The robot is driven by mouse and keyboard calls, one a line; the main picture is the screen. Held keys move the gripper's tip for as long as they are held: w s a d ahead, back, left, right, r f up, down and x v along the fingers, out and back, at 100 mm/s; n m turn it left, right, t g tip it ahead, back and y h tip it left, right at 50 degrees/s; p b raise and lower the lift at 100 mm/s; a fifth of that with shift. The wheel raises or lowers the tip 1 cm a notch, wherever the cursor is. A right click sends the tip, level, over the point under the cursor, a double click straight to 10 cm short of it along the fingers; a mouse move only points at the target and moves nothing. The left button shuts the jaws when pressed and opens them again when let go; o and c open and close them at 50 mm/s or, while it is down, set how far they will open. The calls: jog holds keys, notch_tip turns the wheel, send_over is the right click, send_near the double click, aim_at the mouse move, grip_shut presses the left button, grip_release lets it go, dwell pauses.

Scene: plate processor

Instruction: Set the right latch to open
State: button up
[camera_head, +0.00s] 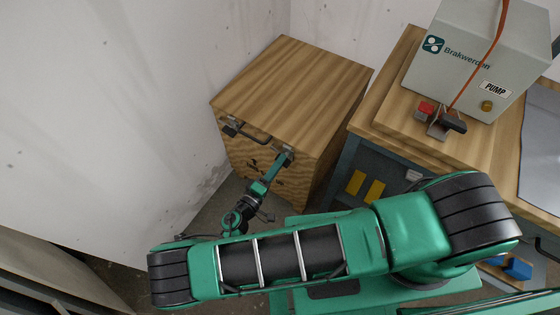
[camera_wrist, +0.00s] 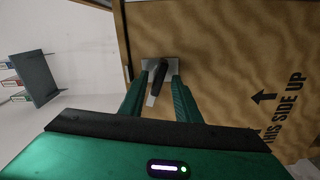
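A wooden crate (camera_head: 293,75) stands against the wall, with a bar handle (camera_head: 248,133) and a left latch (camera_head: 230,130) along its front edge. My gripper (camera_head: 284,160) is at the right latch, which it mostly hides in the head view. In the wrist view the right latch shows as a grey metal plate with a dark lever (camera_wrist: 158,78) ending in a light tip. My gripper also shows there (camera_wrist: 158,82), with green fingers spread on either side of the lever. Gaps show between the fingers and the lever; I cannot tell their depth relative to it.
A workbench (camera_head: 385,124) with a grey pump box (camera_head: 470,58) and a red-and-black switch (camera_head: 440,118) stands right of the crate. A wall is close on the left. In the wrist view a dark grey panel (camera_wrist: 38,75) is at left, and crate lettering (camera_wrist: 285,112) at right.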

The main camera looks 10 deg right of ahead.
jog(key=v, duration=0.9)
jog(key=shift+s+a, duration=0.1)
jog(key=shift+a, duration=0.05)
